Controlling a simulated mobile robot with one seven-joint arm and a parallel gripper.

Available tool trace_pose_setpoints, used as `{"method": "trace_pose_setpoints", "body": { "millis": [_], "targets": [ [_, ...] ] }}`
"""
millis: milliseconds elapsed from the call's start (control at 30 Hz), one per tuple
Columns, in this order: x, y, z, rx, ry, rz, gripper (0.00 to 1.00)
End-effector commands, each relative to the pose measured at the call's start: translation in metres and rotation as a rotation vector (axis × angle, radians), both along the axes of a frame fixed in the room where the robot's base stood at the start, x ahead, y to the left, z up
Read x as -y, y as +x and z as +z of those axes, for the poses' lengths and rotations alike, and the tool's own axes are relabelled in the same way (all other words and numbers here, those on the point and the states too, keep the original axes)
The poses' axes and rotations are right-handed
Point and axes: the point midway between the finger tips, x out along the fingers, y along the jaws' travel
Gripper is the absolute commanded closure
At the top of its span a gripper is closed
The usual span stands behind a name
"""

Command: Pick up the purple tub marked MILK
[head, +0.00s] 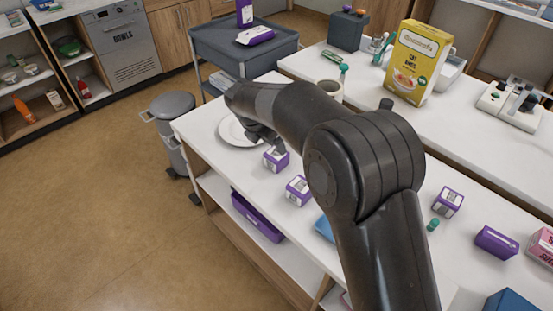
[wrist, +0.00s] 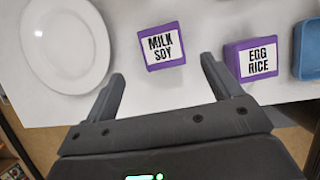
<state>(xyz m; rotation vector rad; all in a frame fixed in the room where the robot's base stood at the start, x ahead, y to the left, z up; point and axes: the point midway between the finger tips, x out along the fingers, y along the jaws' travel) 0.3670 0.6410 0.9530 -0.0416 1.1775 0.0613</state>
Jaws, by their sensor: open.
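The purple tub marked MILK SOY (wrist: 161,47) sits on the white counter, label up, in the wrist view. In the head view it is the tub (head: 276,158) just beside my gripper (head: 265,142). My gripper, also in the wrist view (wrist: 163,70), is open and empty. In that picture the tub lies just beyond the fingertips, between their lines. The fingers do not appear to touch it. A second purple tub, marked EGG RICE (wrist: 251,59), is to its right; the head view shows it too (head: 298,190).
A white plate (wrist: 64,44) lies left of the MILK SOY tub. A blue tray (wrist: 308,50) is past the EGG RICE tub. My arm hides part of the counter (head: 236,168). More purple tubs (head: 448,202) stand at the right. A grey bin (head: 173,120) stands beside the counter.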

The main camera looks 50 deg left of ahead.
Motion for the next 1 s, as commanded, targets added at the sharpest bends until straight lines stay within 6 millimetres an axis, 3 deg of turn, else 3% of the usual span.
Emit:
{"method": "trace_pose_setpoints", "body": {
  "millis": [300,567,800,1000],
  "targets": [
    [0.0,0.018,-0.042,0.0,-0.002,-0.002,0.16],
    [0.001,0.026,-0.062,0.0,-0.002,-0.002,0.16],
    [0.0,0.038,-0.094,0.0,-0.001,-0.004,0.16],
    [0.0,0.04,-0.097,0.001,0.001,-0.003,0.16]
  ]
}}
